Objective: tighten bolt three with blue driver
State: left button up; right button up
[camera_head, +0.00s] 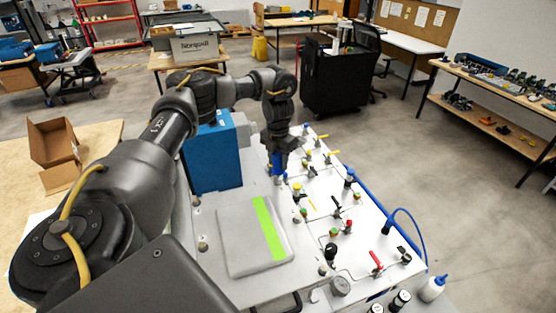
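My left arm comes in from the left and arches over the blue box. My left gripper (277,150) points down over the far part of the white analyser panel (308,208). A blue tool (277,164), which looks like the blue driver, is upright directly below the gripper, between its fingers. Its tip is close to the panel near the far valves; contact cannot be made out. The gripper appears shut on it. Several small bolts or knobs stand along the panel; which one is bolt three cannot be told. My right gripper is not in view.
A blue box (213,158) stands behind the grey case with a green stripe (252,236). Several coloured valves and a gauge (340,286) crowd the panel's right side. A white bottle (433,288) is at the lower right. An open cardboard box (52,142) lies left.

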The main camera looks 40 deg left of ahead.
aim_at(278, 153)
pick_arm(q)
grip_shut()
jog(key=shift+w+a+r, duration=0.1)
jog(key=shift+w+r, duration=0.25)
jog(key=shift+r, duration=0.5)
jog(key=shift+s+r, duration=0.4)
jog(key=shift+r, duration=0.45)
jog(key=shift+w+r, duration=0.25)
jog(key=shift+r, duration=0.2)
jog(key=shift+s+r, duration=0.2)
jog(key=shift+r, duration=0.7)
jog(key=shift+w+f, duration=0.1)
